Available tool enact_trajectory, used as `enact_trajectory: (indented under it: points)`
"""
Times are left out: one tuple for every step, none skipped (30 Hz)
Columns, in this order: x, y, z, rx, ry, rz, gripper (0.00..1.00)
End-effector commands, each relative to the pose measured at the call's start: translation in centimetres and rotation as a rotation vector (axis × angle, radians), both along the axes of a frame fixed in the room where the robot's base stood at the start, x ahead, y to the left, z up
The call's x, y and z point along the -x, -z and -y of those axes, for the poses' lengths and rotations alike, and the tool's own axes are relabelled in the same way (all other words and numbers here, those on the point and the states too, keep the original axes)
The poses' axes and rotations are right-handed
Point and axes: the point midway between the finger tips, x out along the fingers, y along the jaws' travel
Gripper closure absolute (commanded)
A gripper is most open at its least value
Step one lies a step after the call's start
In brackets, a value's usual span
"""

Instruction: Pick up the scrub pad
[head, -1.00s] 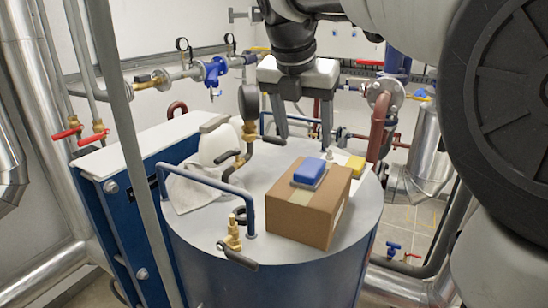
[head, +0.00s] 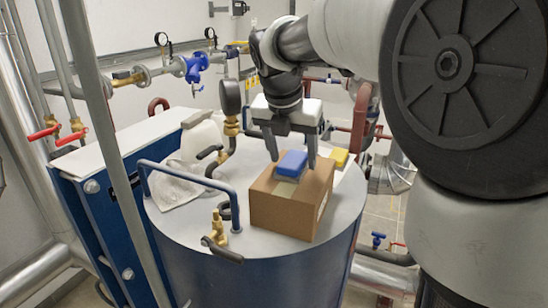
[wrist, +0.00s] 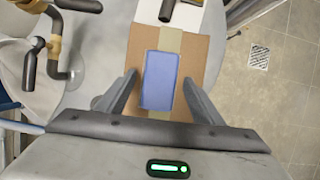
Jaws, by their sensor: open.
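The scrub pad is a blue block (head: 291,164) with a paler underside, lying on top of a brown cardboard box (head: 284,207). The box stands on the round grey tank top (head: 180,231). My gripper (head: 292,163) is open, pointing down at the pad. In the wrist view the pad (wrist: 159,80) lies between the two fingers of my gripper (wrist: 161,80), with a gap on each side. The fingers do not touch it there. How far the fingertips are above the box top is hard to tell.
A yellow item (head: 340,157) lies behind the box on a white sheet. A white jug (head: 201,138), a crumpled cloth (head: 174,188), a blue rail (head: 190,172) and a brass valve (head: 218,230) are on the tank's left side. Pipes with gauges run behind.

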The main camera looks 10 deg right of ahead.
Motion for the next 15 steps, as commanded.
enact_trajectory:
  points:
    - [0.0, -0.02, 0.0, 0.0, 0.0, 0.0, 0.39]
    - [0.0, -0.02, 0.0, 0.0, 0.0, 0.0, 0.39]
    - [0.0, -0.02, 0.01, 0.0, 0.0, 0.0, 0.39]
    - [0.01, -0.02, 0.0, 0.0, 0.0, 0.0, 0.39]
    - [0.01, -0.02, 0.0, 0.0, 0.0, 0.0, 0.39]
    - [0.01, 0.0, 0.0, 0.0, 0.0, 0.0, 0.39]
    - [0.01, 0.03, -0.01, 0.0, 0.0, 0.0, 0.39]
    - [0.01, 0.06, 0.0, 0.0, 0.0, 0.0, 0.39]
    - [0.0, 0.1, 0.0, 0.0, 0.0, 0.0, 0.39]
    - [0.0, 0.14, 0.0, 0.0, 0.0, 0.0, 0.39]
    - [0.01, 0.19, 0.0, 0.0, 0.0, 0.0, 0.39]
    - [0.01, 0.24, 0.0, 0.0, 0.0, 0.0, 0.39]
    - [0.01, 0.3, 0.0, 0.0, 0.0, 0.0, 0.39]
    - [0.01, 0.34, -0.01, 0.0, 0.0, 0.0, 0.39]
    - [0.02, 0.4, 0.0, 0.0, 0.0, 0.0, 0.39]
